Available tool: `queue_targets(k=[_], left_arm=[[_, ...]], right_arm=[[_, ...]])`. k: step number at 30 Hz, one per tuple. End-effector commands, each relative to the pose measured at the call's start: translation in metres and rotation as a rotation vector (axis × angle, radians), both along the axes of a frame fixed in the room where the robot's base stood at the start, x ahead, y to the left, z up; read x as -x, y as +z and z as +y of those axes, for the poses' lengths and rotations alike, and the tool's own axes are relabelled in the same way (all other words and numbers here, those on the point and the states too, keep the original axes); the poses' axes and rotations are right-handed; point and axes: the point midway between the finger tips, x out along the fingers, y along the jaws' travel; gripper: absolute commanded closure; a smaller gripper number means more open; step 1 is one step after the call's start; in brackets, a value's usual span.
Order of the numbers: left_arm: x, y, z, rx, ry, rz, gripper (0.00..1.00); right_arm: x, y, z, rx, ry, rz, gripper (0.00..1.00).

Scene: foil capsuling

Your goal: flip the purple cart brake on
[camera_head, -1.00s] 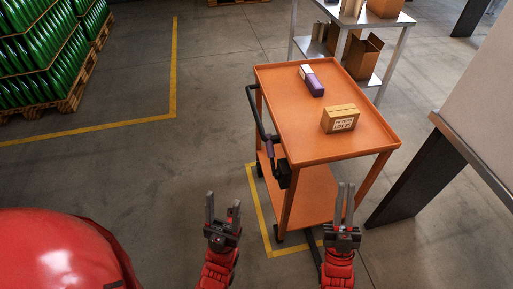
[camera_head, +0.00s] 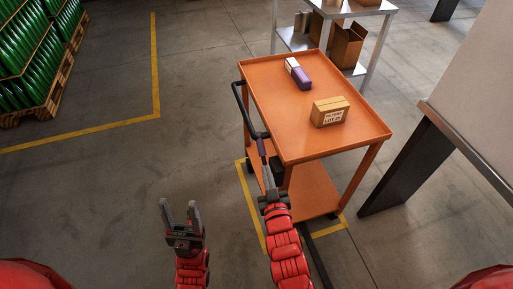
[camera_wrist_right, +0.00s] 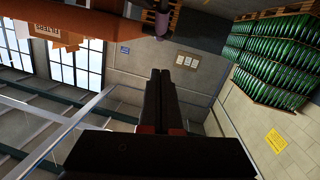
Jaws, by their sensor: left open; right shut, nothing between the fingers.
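The orange cart (camera_head: 290,95) stands right of centre in the head view, with a black handle bar (camera_head: 242,105) on its left side. The purple brake lever (camera_head: 262,147) is at the lower end of that bar. It also shows at the top of the right wrist view (camera_wrist_right: 162,22). My right gripper (camera_head: 266,166) is shut and empty, its fingertips just below the purple part; I cannot tell if they touch. Its shut fingers (camera_wrist_right: 160,74) show in the wrist view, apart from the purple part in the picture. My left gripper (camera_head: 180,208) is open and empty over the floor, left of the cart.
A cardboard box (camera_head: 329,111) and a purple-and-white box (camera_head: 299,75) lie on the cart top. A metal shelf (camera_head: 357,70) stands behind. A dark-legged table (camera_head: 411,160) is at right. Green bottles on pallets (camera_head: 30,75) are far left. The floor left of the cart is clear.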

Motion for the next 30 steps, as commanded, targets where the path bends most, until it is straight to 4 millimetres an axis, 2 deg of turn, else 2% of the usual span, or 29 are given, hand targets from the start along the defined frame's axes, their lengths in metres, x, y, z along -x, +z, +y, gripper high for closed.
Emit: queue_targets(k=[7,11,14,24,30], left_arm=[[0.000,0.000,0.000,0.000,0.000,0.000,0.43],[0.000,0.003,0.000,0.000,0.000,0.000,0.43],[0.000,0.006,0.000,0.000,0.000,0.000,0.43],[0.000,0.018,0.000,0.000,0.000,0.000,0.43],[0.000,0.020,0.000,0.000,0.000,0.000,0.43]], right_arm=[[-0.001,0.000,0.000,0.000,0.000,-0.002,1.00],[-0.010,0.000,0.003,-0.001,0.001,-0.003,1.00],[-0.025,-0.001,0.004,0.003,-0.001,-0.002,1.00],[-0.093,-0.006,0.016,-0.001,0.000,-0.004,1.00],[-0.113,-0.025,0.017,-0.001,-0.001,-0.001,1.00]])
